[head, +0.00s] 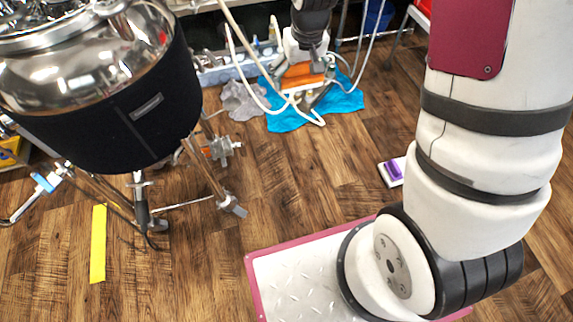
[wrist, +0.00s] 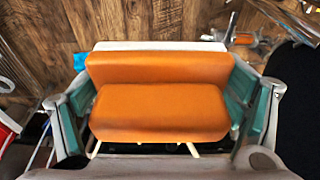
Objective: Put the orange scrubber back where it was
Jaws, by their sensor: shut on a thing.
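The orange scrubber (head: 300,75) is in my gripper (head: 306,84) near the top middle of the head view, over or just above a blue cloth on the floor. In the wrist view the scrubber (wrist: 160,112) fills the space between the two teal finger pads, with a white edge along its far side. My gripper (wrist: 160,95) is shut on it from both sides. The scrubber's underside is hidden, so I cannot tell whether it touches the cloth.
The blue cloth (head: 285,120) lies beside a grey cloth (head: 243,101). A black-jacketed steel kettle (head: 130,115) on legs stands at left. A yellow strip (head: 98,245) and a purple scrubber (head: 394,170) are on the wooden floor. White hoses loop near my gripper. Mid-floor is clear.

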